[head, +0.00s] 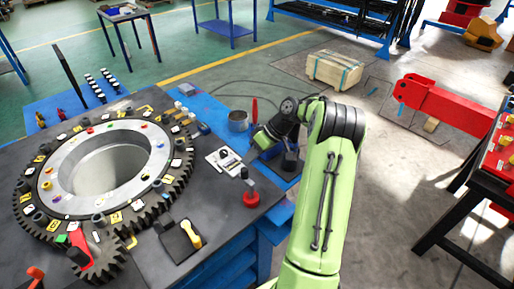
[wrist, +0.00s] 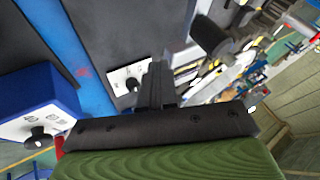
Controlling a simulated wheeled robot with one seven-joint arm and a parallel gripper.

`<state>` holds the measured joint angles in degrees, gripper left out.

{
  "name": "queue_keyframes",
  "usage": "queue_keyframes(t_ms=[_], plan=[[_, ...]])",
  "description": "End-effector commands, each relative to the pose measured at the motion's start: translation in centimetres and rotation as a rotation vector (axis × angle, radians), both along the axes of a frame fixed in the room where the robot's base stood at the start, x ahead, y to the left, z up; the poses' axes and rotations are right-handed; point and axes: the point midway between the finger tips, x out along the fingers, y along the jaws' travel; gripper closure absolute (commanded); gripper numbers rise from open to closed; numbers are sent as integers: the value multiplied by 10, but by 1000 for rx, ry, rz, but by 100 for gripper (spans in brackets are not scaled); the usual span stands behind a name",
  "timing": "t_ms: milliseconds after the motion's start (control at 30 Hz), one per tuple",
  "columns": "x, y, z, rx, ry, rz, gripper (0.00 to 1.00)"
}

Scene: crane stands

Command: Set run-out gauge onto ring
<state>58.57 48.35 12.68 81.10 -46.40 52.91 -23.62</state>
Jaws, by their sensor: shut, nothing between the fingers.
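The ring (head: 60,178) is a large toothed gear ring with a bright metal inner band, lying flat on the dark table at the left in the head view. A small white plate with a dark fitting (head: 217,163) lies right of it; a white plate with a black knob shows in the wrist view (wrist: 119,77). A red-based piece with a black upright handle (head: 251,198) stands nearer the table's front edge. I cannot tell for sure which piece is the run-out gauge. My gripper (head: 250,154) is shut and empty, just right of the white plate.
A grey tin (head: 238,121) stands on the blue strip behind my gripper. A black pad with a yellow-handled tool (head: 180,242) lies at the table's front. Small coloured parts and tags dot the ring. A blue box with a white top (wrist: 38,112) shows in the wrist view.

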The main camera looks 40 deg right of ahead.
Motion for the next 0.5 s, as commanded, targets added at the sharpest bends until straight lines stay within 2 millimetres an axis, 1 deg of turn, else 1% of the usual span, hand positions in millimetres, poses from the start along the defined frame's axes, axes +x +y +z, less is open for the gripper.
queue_keyframes(t_ms=[33, 300, 500], plan=[[3, 4, 7, 3, -1, 46, 100], [12, 20, 5, 3, -1, 288, 100], [16, 31, 4, 2, -1, 427, 100]])
